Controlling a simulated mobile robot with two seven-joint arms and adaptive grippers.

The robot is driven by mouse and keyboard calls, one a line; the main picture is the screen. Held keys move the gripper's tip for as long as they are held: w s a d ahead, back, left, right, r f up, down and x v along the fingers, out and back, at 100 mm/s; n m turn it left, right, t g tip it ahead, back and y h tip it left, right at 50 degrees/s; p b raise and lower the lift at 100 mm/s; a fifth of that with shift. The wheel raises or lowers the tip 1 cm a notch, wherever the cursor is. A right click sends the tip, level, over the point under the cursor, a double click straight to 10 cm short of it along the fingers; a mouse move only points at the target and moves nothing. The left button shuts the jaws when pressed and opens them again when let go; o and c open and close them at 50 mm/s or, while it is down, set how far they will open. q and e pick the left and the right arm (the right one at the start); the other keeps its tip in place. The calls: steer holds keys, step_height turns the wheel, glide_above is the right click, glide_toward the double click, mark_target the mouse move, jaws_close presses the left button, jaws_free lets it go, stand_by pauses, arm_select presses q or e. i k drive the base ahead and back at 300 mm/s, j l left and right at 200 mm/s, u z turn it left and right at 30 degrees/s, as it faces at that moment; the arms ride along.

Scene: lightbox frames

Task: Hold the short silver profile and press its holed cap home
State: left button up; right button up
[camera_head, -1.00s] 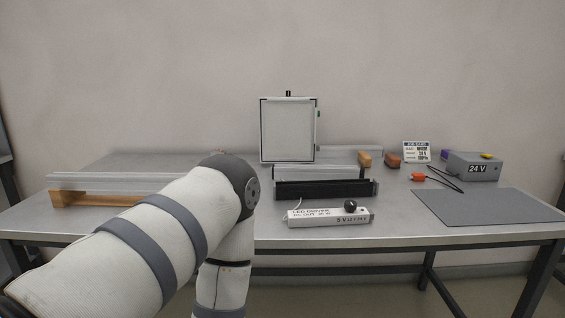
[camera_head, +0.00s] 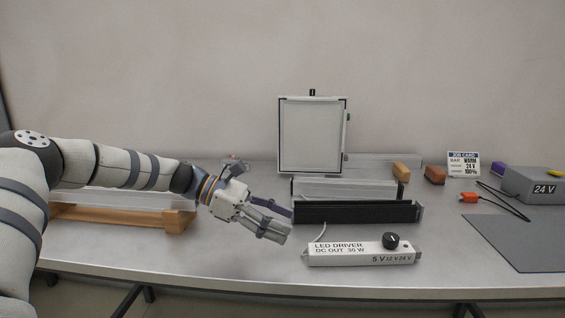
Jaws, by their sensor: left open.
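A short silver profile (camera_head: 345,187) lies on the table behind a black profile (camera_head: 355,211), which hides its lower front. A holed cap cannot be made out at its ends. My left gripper (camera_head: 286,224) is open and empty, left of the black profile's left end and in front of the silver one. Its fingers point right and toward the table's front. My right gripper is not in view.
A white LED driver box (camera_head: 355,253) with a black knob lies in front. A framed panel (camera_head: 312,136) stands behind. A long pale profile rests on a wooden cradle (camera_head: 120,216) at left. Wooden-looking blocks (camera_head: 401,171), a job card (camera_head: 463,163), a 24 V box (camera_head: 535,187) and a grey mat (camera_head: 522,240) are at right.

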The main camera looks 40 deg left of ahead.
mark_target(401, 187)
steer(key=i+j, duration=0.85)
steer(key=j, duration=0.1)
